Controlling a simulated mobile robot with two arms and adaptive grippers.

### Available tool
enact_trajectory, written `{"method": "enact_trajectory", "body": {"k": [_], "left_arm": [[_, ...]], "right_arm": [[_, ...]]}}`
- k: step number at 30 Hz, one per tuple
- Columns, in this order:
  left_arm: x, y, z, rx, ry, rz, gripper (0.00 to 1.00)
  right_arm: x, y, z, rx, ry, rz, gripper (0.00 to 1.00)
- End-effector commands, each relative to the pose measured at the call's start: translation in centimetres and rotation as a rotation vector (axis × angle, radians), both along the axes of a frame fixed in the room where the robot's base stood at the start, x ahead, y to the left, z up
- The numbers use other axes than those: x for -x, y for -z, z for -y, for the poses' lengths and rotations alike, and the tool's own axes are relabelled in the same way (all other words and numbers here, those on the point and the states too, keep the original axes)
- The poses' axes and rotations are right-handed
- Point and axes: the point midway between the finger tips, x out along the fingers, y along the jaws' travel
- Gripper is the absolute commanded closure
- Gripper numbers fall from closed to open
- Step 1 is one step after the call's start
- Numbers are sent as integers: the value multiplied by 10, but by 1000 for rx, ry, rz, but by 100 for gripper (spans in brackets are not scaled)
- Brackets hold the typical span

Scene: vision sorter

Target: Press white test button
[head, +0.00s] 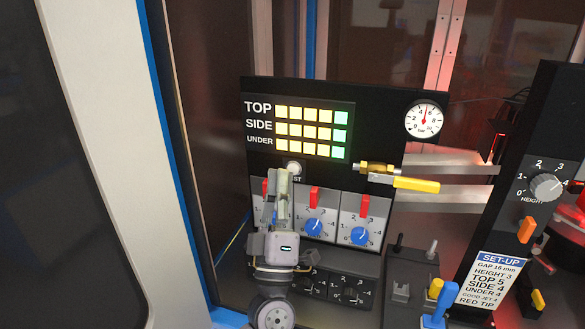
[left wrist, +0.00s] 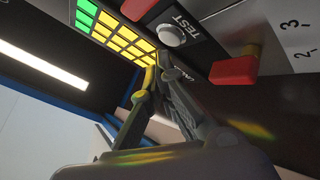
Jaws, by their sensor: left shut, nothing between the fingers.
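The white test button (head: 294,167) is a round knob on the black panel (head: 380,100), just under the rows of lights. It shows larger in the left wrist view (left wrist: 172,36), beside the word TEST. My left gripper (head: 283,174) is shut and empty, with its fingertips just below the button in the head view. In the left wrist view the fingertips (left wrist: 157,62) are close to the button, a little below and left of it. A small gap shows there; I cannot tell the exact depth. The gripper hides part of the TEST label. My right gripper is not in view.
Light rows (head: 310,128) are yellow with green at the right end. Below are red tabs (head: 315,197) and blue knobs (head: 315,227). A yellow-handled valve (head: 415,184) and gauge (head: 424,119) stand to the right. A set-up card (head: 488,280) is at lower right.

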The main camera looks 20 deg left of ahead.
Motion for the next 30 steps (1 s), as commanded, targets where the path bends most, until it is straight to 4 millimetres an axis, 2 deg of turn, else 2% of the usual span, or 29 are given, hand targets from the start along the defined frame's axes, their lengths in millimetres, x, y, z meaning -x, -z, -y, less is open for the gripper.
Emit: {"method": "enact_trajectory", "body": {"k": [10, 22, 30], "left_arm": [[4, 0, 0, 0, 0, 0, 100], [43, 0, -1, -1, 1, -1, 100], [51, 0, -1, 0, 0, 1, 100]], "right_arm": [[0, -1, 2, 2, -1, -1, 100], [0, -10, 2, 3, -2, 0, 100], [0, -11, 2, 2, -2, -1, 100]]}}
